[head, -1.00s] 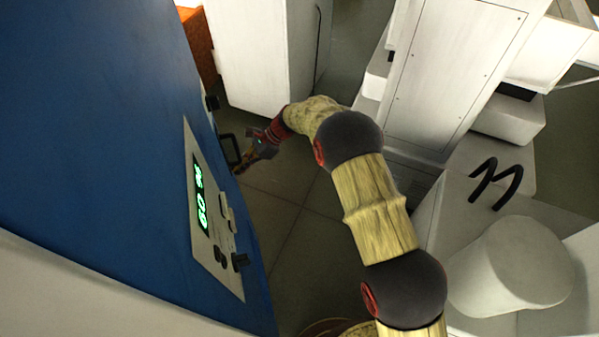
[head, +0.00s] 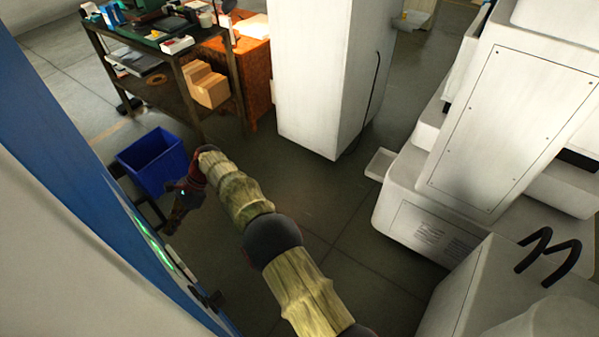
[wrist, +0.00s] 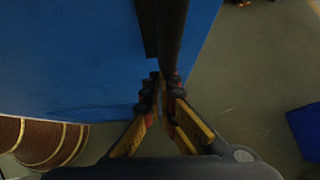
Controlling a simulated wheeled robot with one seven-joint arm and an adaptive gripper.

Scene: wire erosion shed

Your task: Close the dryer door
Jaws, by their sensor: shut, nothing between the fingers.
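The blue dryer (head: 75,170) fills the left side of the head view, with a green-lit control panel (head: 165,248) on its face. A dark handle-like bar (head: 150,207) shows beside my gripper (head: 176,212). In the wrist view a blue panel (wrist: 70,60) fills the left, with a dark upright bar (wrist: 172,35) near its right edge. My gripper (wrist: 164,95) is shut and empty, its fingertips at the lower end of that bar. I cannot tell whether they touch it. How far the door stands open cannot be told.
A blue bin (head: 153,162) stands on the floor just beyond my gripper. A laden workbench (head: 178,72) and a white cabinet (head: 325,80) stand behind. White machines (head: 440,215) fill the right.

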